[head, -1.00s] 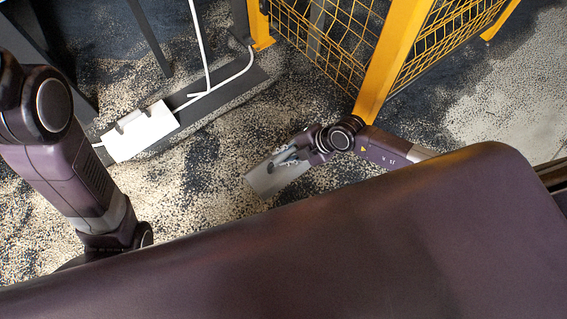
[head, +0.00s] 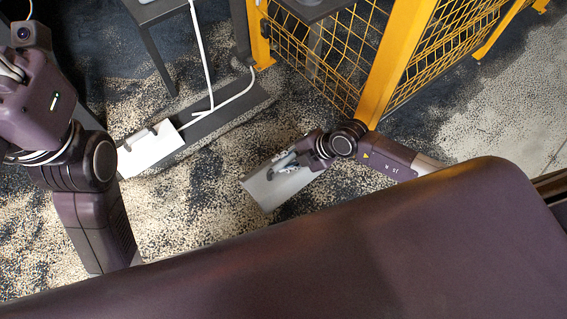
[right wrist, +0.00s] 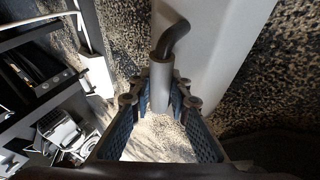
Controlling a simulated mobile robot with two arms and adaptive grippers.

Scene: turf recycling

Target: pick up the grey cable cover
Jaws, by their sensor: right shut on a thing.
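The grey cable cover (head: 268,188) is a flat, pale grey panel held clear of the white box, low in the middle of the head view. My right gripper (head: 287,164) is shut on its handle. In the right wrist view the handle (right wrist: 176,38) is a bent dark bar with a grey sleeve, and the fingers (right wrist: 161,95) close around the sleeve. The cover's pale face (right wrist: 222,50) fills the upper right there. My left arm stands at the left of the head view; its gripper fingers do not show.
A white box (head: 150,147) sits on the floor beside a dark strip (head: 225,110) with white cables (head: 205,60). A yellow post (head: 395,65) and mesh fence (head: 330,55) stand close behind my right arm. The speckled floor between box and cover is clear.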

